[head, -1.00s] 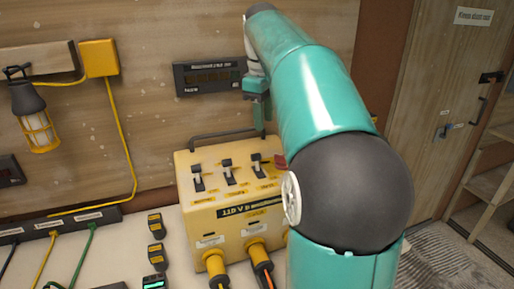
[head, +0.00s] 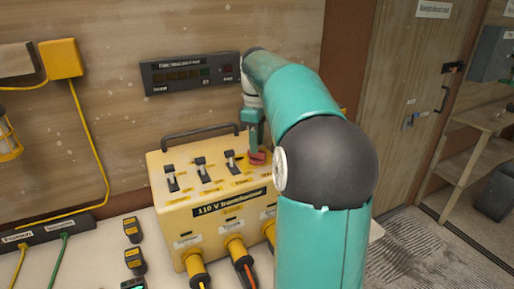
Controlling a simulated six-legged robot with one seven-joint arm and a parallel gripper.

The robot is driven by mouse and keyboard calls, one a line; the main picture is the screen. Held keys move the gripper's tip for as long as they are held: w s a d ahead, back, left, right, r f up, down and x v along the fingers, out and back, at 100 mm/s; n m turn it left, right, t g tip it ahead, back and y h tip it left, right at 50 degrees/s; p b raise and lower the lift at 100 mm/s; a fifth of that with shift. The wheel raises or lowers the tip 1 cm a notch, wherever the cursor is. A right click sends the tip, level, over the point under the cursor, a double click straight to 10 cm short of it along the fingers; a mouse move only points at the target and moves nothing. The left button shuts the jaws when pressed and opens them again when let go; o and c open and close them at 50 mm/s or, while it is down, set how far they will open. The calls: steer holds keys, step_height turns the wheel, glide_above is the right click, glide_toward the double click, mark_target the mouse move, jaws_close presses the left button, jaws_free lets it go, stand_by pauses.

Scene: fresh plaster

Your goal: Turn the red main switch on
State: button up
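The red main switch (head: 258,158) sits at the right end of the top of the yellow 110 V transformer box (head: 160,207). My gripper (head: 254,147) points down at the switch, its tips at or just above it. I cannot tell if they touch. The fingers look small and close together, and the gap between them is not clear. My teal arm hides the box's right end. Three black-and-white toggle switches (head: 202,170) stand in a row left of the red switch.
Yellow plugs with cables (head: 235,249) stick out of the box's front. A dark handle (head: 200,131) rises at its back. A display panel (head: 190,73) hangs on the wall behind. Small black-and-yellow devices (head: 133,229) lie on the bench at left.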

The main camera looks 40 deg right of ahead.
mark_target(257, 156)
steer(key=shift+f, duration=1.35)
jaws_close()
